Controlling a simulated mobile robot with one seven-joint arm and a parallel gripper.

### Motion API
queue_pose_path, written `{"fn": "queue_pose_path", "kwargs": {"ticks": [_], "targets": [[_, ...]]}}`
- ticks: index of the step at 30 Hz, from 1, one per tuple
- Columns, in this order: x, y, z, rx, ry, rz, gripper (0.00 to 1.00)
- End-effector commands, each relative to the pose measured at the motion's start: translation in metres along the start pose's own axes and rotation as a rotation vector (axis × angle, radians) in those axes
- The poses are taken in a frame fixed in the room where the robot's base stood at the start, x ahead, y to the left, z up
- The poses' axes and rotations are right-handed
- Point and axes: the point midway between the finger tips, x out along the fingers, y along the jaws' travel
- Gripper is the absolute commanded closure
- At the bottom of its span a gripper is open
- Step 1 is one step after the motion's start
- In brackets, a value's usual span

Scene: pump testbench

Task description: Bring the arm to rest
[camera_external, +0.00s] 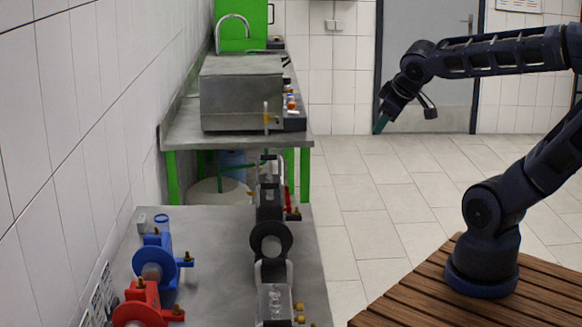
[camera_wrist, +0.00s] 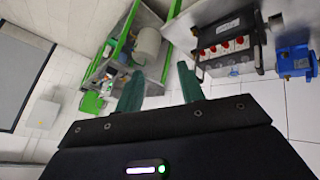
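My gripper (camera_external: 381,122) hangs at the end of my raised, bent arm, in free air over the open floor in front of the grey door. It points down and a little left and is well away from the benches. In the wrist view my gripper (camera_wrist: 160,72) shows two green fingers standing apart, with only background between them. The fingers hold nothing and touch nothing that I can see. My arm's base stands on a brown slatted wooden top (camera_external: 400,303).
A metal bench (camera_external: 205,222) at left carries a blue pump (camera_external: 155,264), a red pump (camera_external: 143,308) and a dark pump unit (camera_external: 270,240). Behind it, a green-legged table (camera_external: 182,135) holds a grey metal box (camera_external: 240,95). The tiled floor (camera_external: 360,215) between benches and arm is clear.

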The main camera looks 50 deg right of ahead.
Motion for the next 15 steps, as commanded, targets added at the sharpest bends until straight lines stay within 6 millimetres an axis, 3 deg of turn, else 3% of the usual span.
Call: {"fn": "queue_pose_path", "kwargs": {"ticks": [15], "targets": [[0.011,-0.033,-0.018,-0.116,0.050,0.065,0.61]]}}
